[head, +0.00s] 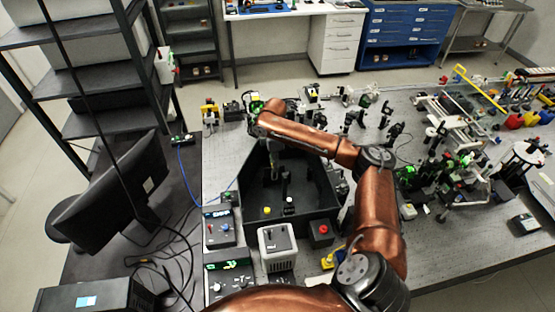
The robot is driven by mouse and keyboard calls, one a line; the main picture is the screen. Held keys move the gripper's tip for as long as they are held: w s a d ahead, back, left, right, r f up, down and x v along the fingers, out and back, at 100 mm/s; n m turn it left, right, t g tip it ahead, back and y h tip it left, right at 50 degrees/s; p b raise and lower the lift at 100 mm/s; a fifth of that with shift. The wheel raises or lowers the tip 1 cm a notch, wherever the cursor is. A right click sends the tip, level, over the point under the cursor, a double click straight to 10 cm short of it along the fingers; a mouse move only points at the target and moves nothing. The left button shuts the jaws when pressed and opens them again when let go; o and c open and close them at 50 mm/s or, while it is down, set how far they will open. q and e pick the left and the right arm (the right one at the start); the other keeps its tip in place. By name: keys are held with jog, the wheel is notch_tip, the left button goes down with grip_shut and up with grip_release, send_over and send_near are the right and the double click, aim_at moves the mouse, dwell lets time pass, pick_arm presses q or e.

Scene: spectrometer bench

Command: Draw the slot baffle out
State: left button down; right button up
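My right arm reaches in from the lower right and bends over a black open-topped enclosure (318,190). My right gripper (272,172) points down at the enclosure's back left, beneath the arm's wrist. It is small and dark against the black walls, so I cannot tell whether its fingers are open, shut or touching anything. I cannot pick out the slot baffle for certain; it may be hidden by the gripper or blend into the dark interior. Small dark posts (285,182) stand inside the enclosure. My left gripper is not in view.
A grey box with a switch (277,246), a red-knobbed black box (320,232) and control units (218,228) stand before the enclosure. Optics mounts (355,117) crowd the bench behind and right. A monitor (115,195) and dark shelving stand left. Bare bench (225,165) shows left of the enclosure.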

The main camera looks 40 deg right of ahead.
aim_at(274, 175)
jog(key=shift+f+p, duration=0.3)
jog(key=shift+f, duration=2.9)
jog(key=shift+c, duration=0.3)
grip_shut()
